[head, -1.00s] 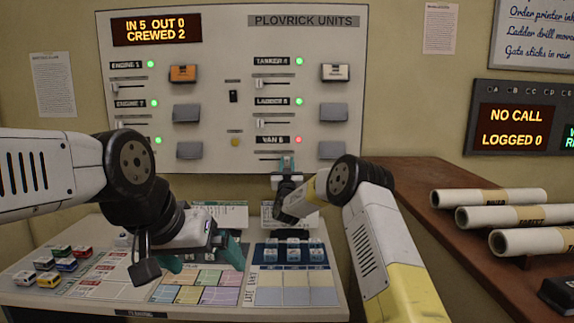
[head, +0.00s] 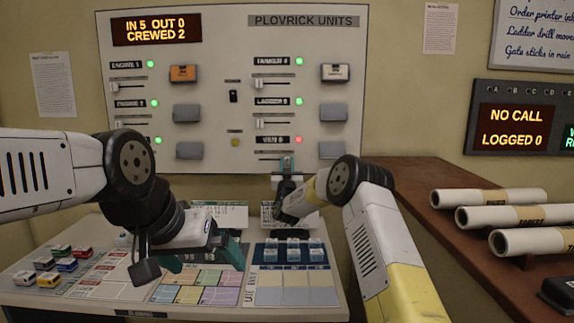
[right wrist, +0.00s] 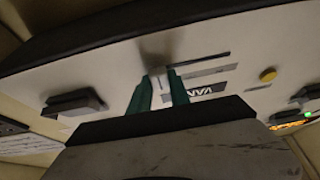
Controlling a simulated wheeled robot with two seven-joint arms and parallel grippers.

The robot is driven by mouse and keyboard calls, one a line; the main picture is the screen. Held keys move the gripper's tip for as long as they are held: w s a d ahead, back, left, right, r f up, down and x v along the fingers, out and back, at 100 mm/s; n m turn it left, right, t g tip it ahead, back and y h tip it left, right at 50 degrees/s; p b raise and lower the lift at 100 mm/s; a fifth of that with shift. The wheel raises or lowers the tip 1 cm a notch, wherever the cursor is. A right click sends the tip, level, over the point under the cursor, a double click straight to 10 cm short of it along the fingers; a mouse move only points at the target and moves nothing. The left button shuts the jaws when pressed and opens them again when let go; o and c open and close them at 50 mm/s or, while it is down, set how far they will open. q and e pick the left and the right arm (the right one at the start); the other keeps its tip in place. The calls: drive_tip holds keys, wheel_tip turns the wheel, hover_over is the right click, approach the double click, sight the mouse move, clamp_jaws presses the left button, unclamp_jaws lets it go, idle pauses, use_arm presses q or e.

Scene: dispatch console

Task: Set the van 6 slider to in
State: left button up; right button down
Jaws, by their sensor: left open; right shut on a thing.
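The VAN 6 slider track (head: 268,157) is a dark horizontal slot at the bottom of the panel's right column, under the VAN 6 label (head: 273,140). A red light (head: 299,140) is lit beside that label. My right gripper (head: 286,162) is at the right part of this track, shut on the slider's knob, which its fingers hide. My left gripper (head: 207,257) is open and empty above the desk.
The white panel (head: 220,60) has other sliders with green lights; the display (head: 156,29) reads IN 5 OUT 0, CREWED 2. Toy vehicles (head: 66,264) and blue-white blocks (head: 292,251) stand on the desk. Paper rolls (head: 515,216) lie on the brown shelf at right.

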sight(260, 156)
idle(0.3)
drive_tip(key=a, duration=1)
drive_tip(key=shift+a, duration=0.3)
drive_tip(key=c, duration=1.2)
unclamp_jaws()
drive_tip(key=shift+a, duration=0.1)
drive_tip(key=shift+s, duration=0.2)
drive_tip(key=v, duration=0.7)
drive_tip(key=shift+s+f, duration=0.2)
drive_tip(key=shift+f, duration=0.05)
